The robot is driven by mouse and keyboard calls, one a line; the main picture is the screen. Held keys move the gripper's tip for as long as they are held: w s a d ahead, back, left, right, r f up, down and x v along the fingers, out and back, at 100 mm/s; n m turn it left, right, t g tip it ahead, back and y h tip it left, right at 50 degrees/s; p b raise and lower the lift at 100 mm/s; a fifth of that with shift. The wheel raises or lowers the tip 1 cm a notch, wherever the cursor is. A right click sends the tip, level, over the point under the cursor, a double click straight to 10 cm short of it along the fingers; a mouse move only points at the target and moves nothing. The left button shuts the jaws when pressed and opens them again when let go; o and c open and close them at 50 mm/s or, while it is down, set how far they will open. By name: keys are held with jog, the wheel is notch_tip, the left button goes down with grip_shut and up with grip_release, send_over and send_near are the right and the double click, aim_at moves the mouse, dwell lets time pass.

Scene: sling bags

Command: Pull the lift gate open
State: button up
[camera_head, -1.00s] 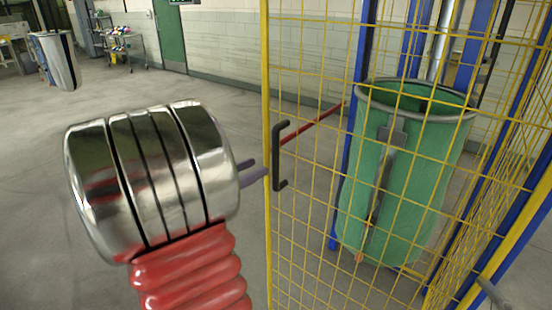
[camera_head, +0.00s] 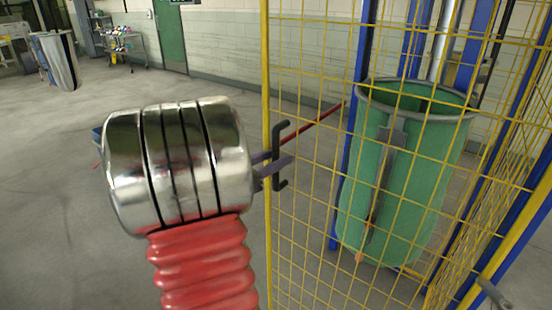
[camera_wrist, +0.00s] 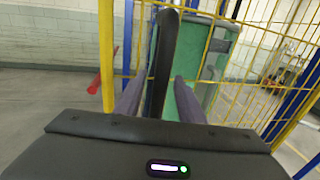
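The lift gate (camera_head: 310,225) is a yellow wire-mesh panel with a yellow edge post; it looks closed in front of a green bin. Its black C-shaped handle (camera_head: 276,143) stands upright near the left edge post. My gripper (camera_head: 284,162) is at the handle in the head view. In the wrist view, the two grey fingers of my gripper (camera_wrist: 160,88) stand apart, with the black handle (camera_wrist: 164,60) between them. Gaps show between handle and fingers, so my gripper is open. My metal and red arm hides part of the floor on the left.
The green bin (camera_head: 405,180) stands behind the mesh among blue posts (camera_head: 356,130). A red bar (camera_head: 322,118) shows behind the gate near the handle. Open grey floor (camera_head: 60,220) lies to the left. A cart (camera_head: 125,48) and grey bag (camera_head: 57,60) are far back.

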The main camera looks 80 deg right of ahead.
grip_shut()
dwell(0.3)
dwell(0.3)
